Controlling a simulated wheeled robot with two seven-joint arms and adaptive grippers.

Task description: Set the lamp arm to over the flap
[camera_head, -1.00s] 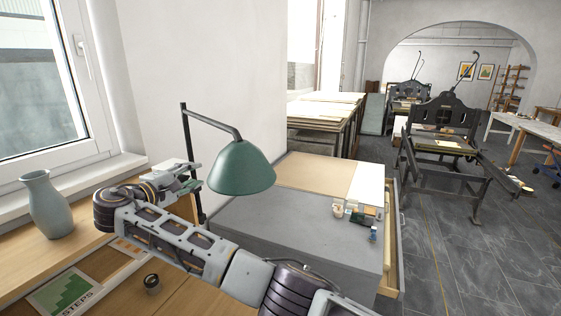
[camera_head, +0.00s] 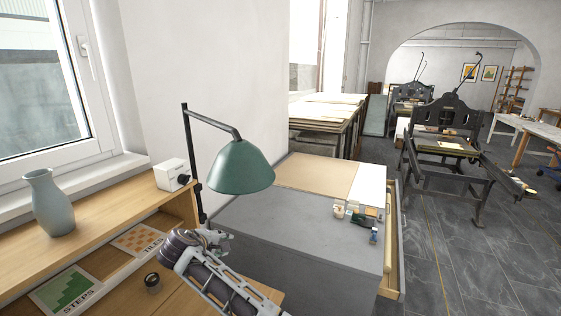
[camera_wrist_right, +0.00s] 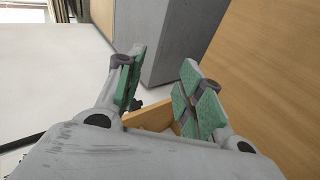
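The lamp has a dark upright post (camera_head: 192,150), an arm (camera_head: 212,124) reaching right from its top, and a green shade (camera_head: 243,167). In the head view the shade appears in front of the wall corner and the grey block's left end. Wood at the bottom of the desk (camera_head: 180,300) may be the flap; I cannot tell for sure. My right gripper (camera_head: 215,238) is low by the foot of the post, its contact with the post unclear. In the right wrist view its green-padded fingers (camera_wrist_right: 160,90) are apart with nothing between them. My left gripper is out of view.
A white box (camera_head: 172,174) and a grey-blue vase (camera_head: 50,203) stand on the wooden ledge. Below lie a STEPS card (camera_head: 68,292), a patterned card (camera_head: 138,238) and a small dark round object (camera_head: 152,282). A grey block (camera_head: 300,230) stands at right.

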